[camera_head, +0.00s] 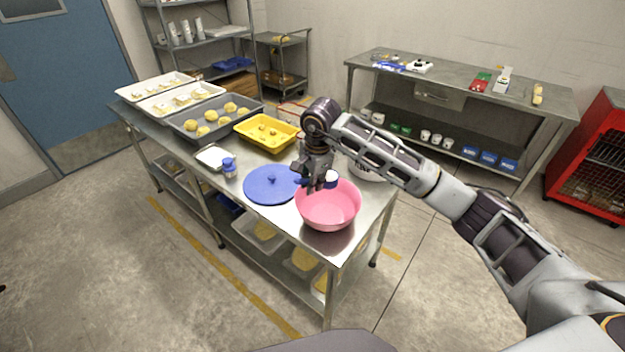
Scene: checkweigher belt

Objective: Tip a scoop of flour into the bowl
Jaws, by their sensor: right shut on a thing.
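A pink bowl (328,212) stands upright near the front right corner of the steel table. My right gripper (315,185) is over the bowl's back left rim, pointing down. It is shut on a small blue scoop (331,182) whose top shows white, like flour. The scoop looks roughly level above the bowl; the gripper hides part of its handle. A white tub (367,173) stands behind the bowl, partly hidden by my right arm; its contents cannot be seen. My left gripper is not in view.
A round blue lid (268,186) lies left of the bowl. A blue bottle (229,168), a small white tray (212,157), a yellow tray (267,133) and a grey tray of dough balls (214,120) take up the table further left. A back bench (470,102) stands apart.

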